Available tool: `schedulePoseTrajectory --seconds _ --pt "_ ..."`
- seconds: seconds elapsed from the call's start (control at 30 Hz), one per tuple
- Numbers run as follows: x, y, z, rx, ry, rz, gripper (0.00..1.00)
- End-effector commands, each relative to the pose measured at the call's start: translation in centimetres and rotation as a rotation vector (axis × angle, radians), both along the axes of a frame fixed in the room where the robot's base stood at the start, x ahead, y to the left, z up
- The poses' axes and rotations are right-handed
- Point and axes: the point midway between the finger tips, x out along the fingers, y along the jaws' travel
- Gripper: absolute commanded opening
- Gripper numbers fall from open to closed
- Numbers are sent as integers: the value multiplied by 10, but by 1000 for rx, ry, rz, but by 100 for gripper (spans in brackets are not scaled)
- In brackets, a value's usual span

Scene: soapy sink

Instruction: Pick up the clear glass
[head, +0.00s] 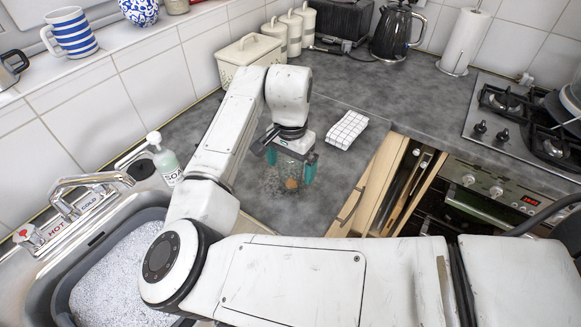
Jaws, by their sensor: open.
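The clear glass (287,178) is faint against the grey worktop (230,140), and an orange-brown patch shows in or through it. My gripper (290,168) points down over the glass, with its teal fingers open on either side of it. I cannot tell whether a finger touches the glass. The top of the glass is partly hidden by my gripper.
A folded checked cloth (347,130) lies right of my gripper. A cream bread bin (249,58) stands behind. A soap bottle (165,160) and a sink tub of suds (75,240) are at left. An open drawer (385,180) and a hob (520,115) are at right.

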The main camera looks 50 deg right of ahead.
Motion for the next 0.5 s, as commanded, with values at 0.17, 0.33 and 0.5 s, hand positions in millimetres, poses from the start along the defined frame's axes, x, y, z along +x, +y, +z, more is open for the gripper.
schedulePoseTrajectory --seconds 0.17,0.33,0.5 --pt "0 0 -6 1 0 0 100" --pt "0 0 -6 1 0 -1 96" --pt "0 0 -5 1 -1 -1 80"
